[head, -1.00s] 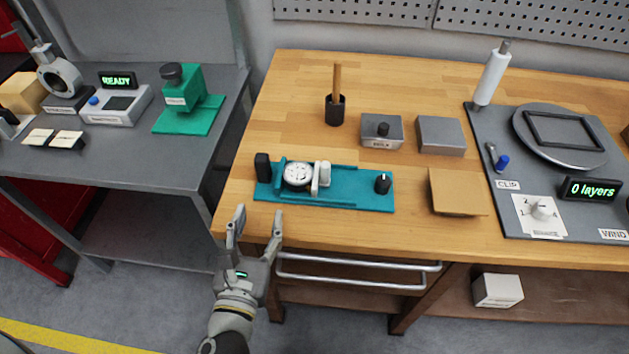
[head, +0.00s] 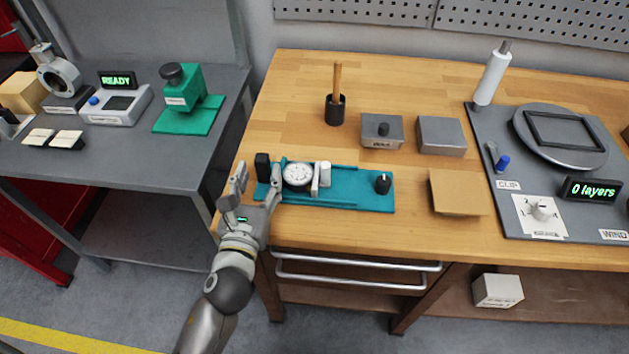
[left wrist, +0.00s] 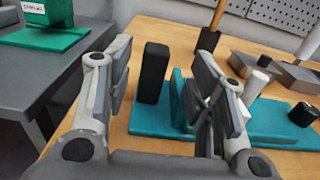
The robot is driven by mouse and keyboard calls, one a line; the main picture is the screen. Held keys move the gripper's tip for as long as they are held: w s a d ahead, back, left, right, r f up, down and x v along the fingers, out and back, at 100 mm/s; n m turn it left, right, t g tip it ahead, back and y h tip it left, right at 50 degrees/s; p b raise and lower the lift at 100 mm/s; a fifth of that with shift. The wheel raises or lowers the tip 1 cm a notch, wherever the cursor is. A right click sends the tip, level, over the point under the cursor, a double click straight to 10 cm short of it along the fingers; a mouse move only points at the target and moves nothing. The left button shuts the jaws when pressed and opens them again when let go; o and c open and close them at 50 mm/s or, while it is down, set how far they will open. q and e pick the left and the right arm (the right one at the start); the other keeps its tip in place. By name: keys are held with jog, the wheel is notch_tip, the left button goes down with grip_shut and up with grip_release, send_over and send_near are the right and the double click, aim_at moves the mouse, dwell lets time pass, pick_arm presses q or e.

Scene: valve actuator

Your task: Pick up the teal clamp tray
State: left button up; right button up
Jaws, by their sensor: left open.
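The teal clamp tray (head: 345,190) lies flat on the wooden bench near its front edge. It carries a round white dial (head: 298,174), a white upright post, a black knob (head: 383,183) at the right end and a black upright block (head: 262,167) at the left end. My left gripper (head: 257,172) is open at the tray's left end. In the left wrist view the black block (left wrist: 154,72) stands between the two fingers, farther out, with the teal tray (left wrist: 160,120) beneath it. I cannot tell whether a finger touches the tray. My right gripper is not in view.
A black cup with a wooden handle (head: 335,108), grey boxes (head: 441,136) and a tan pad (head: 457,192) stand behind and right of the tray. A grey winding station (head: 545,180) fills the bench's right. A grey side table (head: 170,150) stands left, across a gap.

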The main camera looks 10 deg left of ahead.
aim_at(260, 165)
pick_arm(q)
jog(key=shift+w+a, duration=0.2)
jog(key=shift+w, duration=2.35)
jog(key=shift+c, duration=0.3)
grip_shut()
jog(key=shift+r, duration=0.15)
